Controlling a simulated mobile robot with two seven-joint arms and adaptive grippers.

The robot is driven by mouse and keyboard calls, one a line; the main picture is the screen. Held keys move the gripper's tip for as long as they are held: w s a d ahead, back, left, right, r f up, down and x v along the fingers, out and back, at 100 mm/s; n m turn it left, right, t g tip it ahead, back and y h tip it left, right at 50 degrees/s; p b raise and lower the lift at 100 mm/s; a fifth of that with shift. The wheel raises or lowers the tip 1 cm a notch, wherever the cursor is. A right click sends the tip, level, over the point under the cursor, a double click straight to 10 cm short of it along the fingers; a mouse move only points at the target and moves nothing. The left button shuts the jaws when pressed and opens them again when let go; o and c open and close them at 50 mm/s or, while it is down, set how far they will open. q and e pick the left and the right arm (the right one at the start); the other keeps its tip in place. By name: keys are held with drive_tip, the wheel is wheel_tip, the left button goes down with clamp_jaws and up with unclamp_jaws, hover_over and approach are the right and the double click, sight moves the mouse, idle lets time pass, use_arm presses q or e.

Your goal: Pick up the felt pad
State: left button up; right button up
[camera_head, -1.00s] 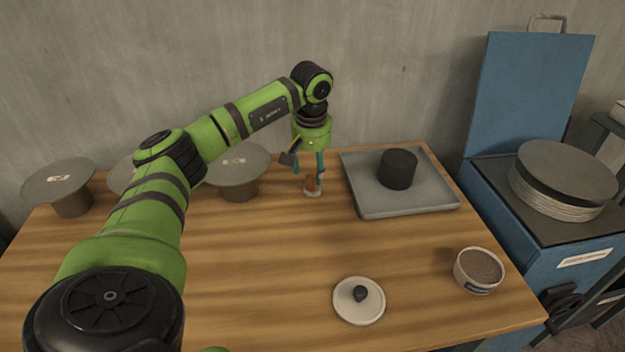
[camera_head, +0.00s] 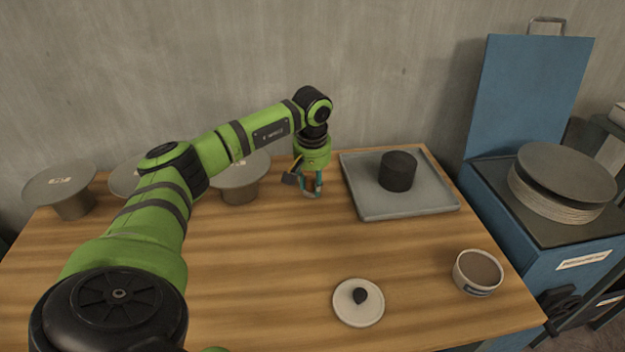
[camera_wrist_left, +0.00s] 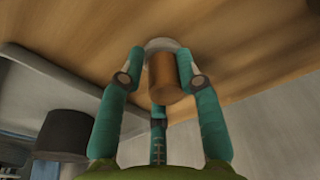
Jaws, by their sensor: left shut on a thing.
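The felt pad (camera_wrist_left: 163,44) shows in the left wrist view as a pale grey disc with a brown cylindrical handle (camera_wrist_left: 165,76). My left gripper (camera_head: 312,189) points down over it near the back of the table, left of the grey tray. Its teal fingers (camera_wrist_left: 160,80) stand around the handle and are shut on it. I cannot tell whether the base touches the wood. My right gripper is not in view.
A grey tray (camera_head: 372,207) holding a dark cylinder (camera_head: 398,171) stands just right of the gripper. Grey pedestal discs (camera_head: 239,172) stand to the left. A white lid (camera_head: 358,312) and a filled bowl (camera_head: 478,289) sit in front. The table's middle is clear.

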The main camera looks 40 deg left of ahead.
use_arm(q)
drive_tip(key=shift+r, duration=0.1)
drive_tip(key=shift+r, duration=0.3)
drive_tip(key=r, duration=0.3)
drive_tip(key=shift+w+d+r+b, duration=0.2)
drive_tip(key=shift+w+r+b, duration=0.1)
drive_tip(key=shift+w+r, duration=0.05)
drive_tip(key=w+d+r, duration=0.6)
drive_tip(key=w, duration=0.3)
drive_tip(key=shift+d+r, duration=0.2)
drive_tip(key=shift+r, duration=0.05)
drive_tip(key=shift+s, duration=0.1)
clamp_jaws()
drive_tip(key=shift+o, duration=0.4)
unclamp_jaws()
